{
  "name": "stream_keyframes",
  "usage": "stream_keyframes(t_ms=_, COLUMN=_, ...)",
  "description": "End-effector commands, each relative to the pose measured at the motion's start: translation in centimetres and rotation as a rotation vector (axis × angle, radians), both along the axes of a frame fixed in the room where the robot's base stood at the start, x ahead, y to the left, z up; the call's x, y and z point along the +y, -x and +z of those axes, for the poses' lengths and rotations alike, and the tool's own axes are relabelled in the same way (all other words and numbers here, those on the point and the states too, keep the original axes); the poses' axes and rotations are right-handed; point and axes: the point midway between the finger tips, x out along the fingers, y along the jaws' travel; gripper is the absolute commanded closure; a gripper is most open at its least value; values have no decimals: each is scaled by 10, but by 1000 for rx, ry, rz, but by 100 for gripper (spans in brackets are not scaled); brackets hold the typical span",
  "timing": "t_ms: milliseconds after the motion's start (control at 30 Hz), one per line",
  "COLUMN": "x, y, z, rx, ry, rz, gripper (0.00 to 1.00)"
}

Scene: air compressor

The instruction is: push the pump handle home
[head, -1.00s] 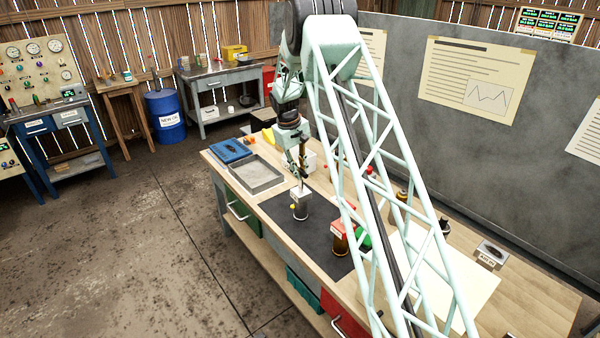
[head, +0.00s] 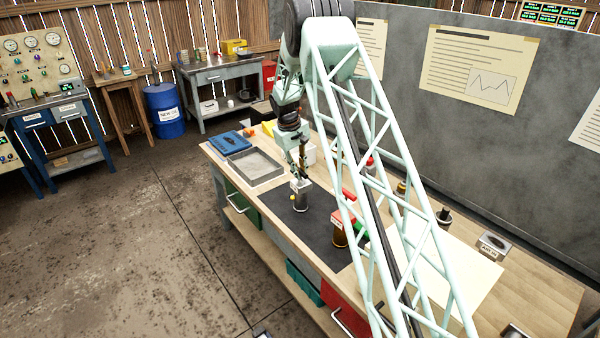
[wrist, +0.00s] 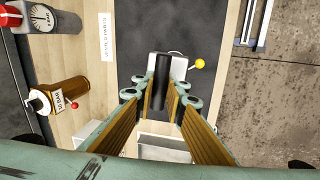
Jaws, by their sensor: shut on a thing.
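My gripper (head: 301,176) points down just above the white block. The fingers of my gripper (wrist: 162,98) close around the bar's near end. The yellow ball knob (wrist: 198,64) is right of the block. How far out the handle stands is unclear.
A grey tray (head: 278,180) and a blue case (head: 231,145) are left of the mat (head: 323,226). The bench edge is close in front.

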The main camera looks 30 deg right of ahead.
Motion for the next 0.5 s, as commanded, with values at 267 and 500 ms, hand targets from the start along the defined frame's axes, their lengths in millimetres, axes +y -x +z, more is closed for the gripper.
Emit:
stream_keyframes(t_ms=267, x=0, y=2, z=-4, rx=4, ry=-2, rz=-1, gripper=75)
stream_keyframes(t_ms=500, x=0, y=1, z=-3, rx=3, ry=-1, rz=-1, gripper=75)
